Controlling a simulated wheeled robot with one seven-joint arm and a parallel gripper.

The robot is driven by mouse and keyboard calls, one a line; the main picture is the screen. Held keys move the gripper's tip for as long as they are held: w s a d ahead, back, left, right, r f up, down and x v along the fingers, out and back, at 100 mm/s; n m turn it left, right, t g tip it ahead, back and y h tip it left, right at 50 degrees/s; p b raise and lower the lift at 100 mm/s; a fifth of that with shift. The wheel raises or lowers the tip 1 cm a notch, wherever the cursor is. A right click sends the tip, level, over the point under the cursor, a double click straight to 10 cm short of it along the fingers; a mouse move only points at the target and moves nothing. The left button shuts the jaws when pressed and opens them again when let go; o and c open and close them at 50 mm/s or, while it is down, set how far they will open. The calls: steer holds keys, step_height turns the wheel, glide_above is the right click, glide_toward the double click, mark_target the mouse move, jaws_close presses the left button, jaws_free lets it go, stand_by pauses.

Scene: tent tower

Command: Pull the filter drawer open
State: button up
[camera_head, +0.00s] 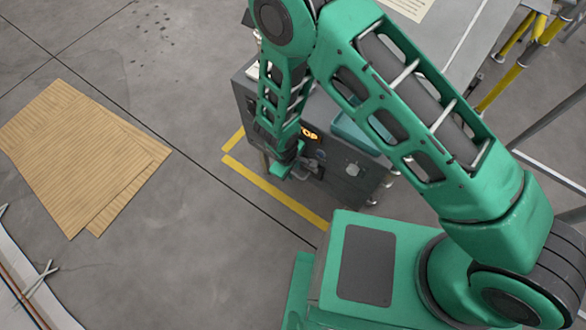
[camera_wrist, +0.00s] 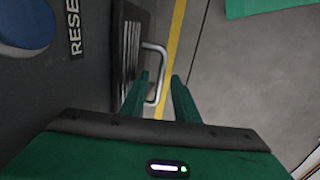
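The filter drawer (camera_wrist: 126,50) shows in the wrist view as a dark slotted front on the side of the grey cabinet (camera_head: 352,172). It looks close to flush with the panel; any small gap is hard to judge. Its silver bar handle (camera_wrist: 154,45) stands out from the front. My gripper (camera_wrist: 161,76) is open, with one green finger on each side of the handle's bar. I see a gap on the right side; contact on the left is unclear. In the head view my gripper (camera_head: 290,170) is low at the cabinet face and hides the drawer.
The cabinet panel carries lettering starting "RESE" (camera_wrist: 74,28), a blue round button (camera_wrist: 22,22) and a lit orange sign (camera_head: 310,134). A yellow floor line (camera_head: 270,190) runs in front. Flat cardboard sheets (camera_head: 85,150) lie on the left floor. Floor between is clear. Yellow legs (camera_head: 500,88) stand right.

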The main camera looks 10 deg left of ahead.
jaws_close()
steer(key=s+a, duration=0.2)
steer(key=s, duration=0.4)
steer(key=s+a, duration=0.3)
steer(key=s, duration=0.4)
steer(key=shift+a, duration=0.25)
jaws_free()
step_height(320, 180, up, 11)
steer(key=s, duration=0.1)
steer(key=shift+s+a+f, duration=0.2)
steer(key=shift+s+a, duration=0.15)
steer(key=shift+s, duration=0.05)
